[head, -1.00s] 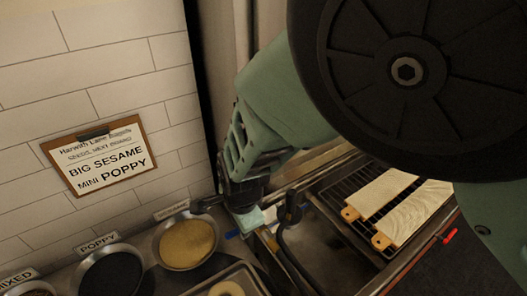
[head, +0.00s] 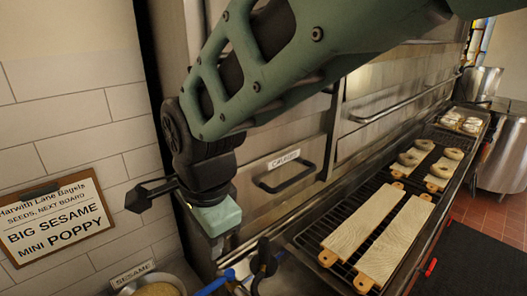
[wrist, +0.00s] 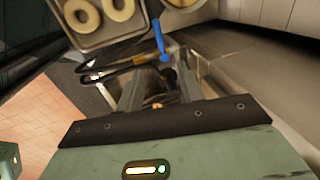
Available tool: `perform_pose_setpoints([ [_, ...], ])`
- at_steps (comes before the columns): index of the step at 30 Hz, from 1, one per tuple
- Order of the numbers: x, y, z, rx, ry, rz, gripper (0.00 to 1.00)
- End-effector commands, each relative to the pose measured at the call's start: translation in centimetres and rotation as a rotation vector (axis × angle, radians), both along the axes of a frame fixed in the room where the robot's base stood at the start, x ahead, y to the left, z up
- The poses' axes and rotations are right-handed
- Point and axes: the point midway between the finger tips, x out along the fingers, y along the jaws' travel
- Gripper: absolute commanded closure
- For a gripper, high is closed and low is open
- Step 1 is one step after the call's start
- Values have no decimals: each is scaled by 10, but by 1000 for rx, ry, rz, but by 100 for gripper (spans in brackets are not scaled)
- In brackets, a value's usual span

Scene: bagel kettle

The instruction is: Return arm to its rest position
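My arm (head: 255,75) reaches across the top of the head view, with its black wrist and pale green end hanging at the left centre, in front of the steel oven front. In the wrist view my gripper (wrist: 158,92) has its two grey fingers apart, with no object seen held between them. The fingers point toward the counter, where a blue handle (wrist: 162,42) shows beyond the tips. In the head view the fingertips cannot be made out.
Two bare boards (head: 350,225) lie on a dark rack; bagels (head: 453,154) sit on boards farther back. A clipboard sign (head: 55,220) hangs on the tiled wall. A sesame bowl (head: 155,288) is at lower left. A bagel tray (wrist: 100,25) shows in the wrist view.

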Motion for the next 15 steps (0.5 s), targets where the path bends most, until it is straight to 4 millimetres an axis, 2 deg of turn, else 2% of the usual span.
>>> perform_pose_setpoints([
  [8, 0, 0, 0, 0, 0, 0, 63],
  [11, 0, -17, -7, -6, 19, 53, 63],
  [15, -8, -62, -24, -18, 58, 250, 63],
])
